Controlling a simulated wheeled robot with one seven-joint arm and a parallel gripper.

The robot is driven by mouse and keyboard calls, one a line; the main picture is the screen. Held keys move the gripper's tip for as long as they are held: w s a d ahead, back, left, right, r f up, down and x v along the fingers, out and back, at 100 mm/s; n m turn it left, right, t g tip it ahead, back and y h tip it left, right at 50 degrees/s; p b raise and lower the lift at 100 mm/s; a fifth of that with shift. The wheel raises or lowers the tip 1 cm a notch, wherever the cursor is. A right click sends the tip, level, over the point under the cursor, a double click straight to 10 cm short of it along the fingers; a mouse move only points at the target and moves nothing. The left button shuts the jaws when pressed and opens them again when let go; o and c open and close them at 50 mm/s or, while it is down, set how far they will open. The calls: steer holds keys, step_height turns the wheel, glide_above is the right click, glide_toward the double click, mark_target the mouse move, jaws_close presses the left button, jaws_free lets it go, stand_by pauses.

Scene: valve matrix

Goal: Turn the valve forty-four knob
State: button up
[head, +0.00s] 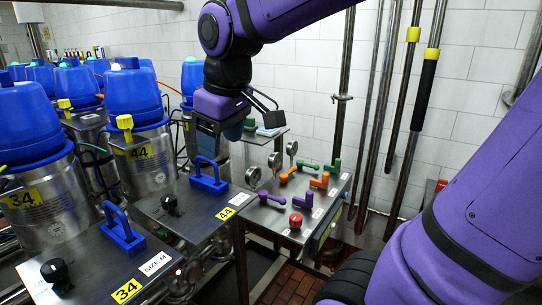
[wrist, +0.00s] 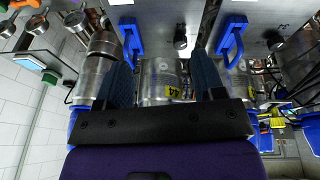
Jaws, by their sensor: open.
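The valve forty-four knob (head: 169,203) is a small black round knob on a steel panel, left of a blue handle (head: 208,178) and a yellow 44 label (head: 225,213). In the wrist view the black knob (wrist: 180,42) shows upright between two blue handles, beyond the fingertips. My gripper (head: 222,138) is above and to the right of the knob in the head view, apart from it. In the wrist view the two blue-grey fingers of my gripper (wrist: 160,65) stand wide apart with nothing held between them.
The neighbouring panel has another black knob (head: 55,272), a blue handle (head: 122,235) and a 34 label (head: 126,290). Steel canisters with blue tops (head: 133,95) stand behind. A panel with coloured knobs and gauges (head: 290,205) is at the right. Pipes line the tiled wall.

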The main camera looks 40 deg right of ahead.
steer(key=s+d+f+m+t, duration=0.1)
steer(key=s+d+m+t, duration=0.1)
steer(key=s, duration=0.7)
steer(key=shift+s+d+f+m, duration=0.2)
steer(key=shift+s+d+m, duration=0.25)
steer(key=shift+m, duration=0.75)
steer(key=shift+w, duration=0.1)
stand_by(2.0)
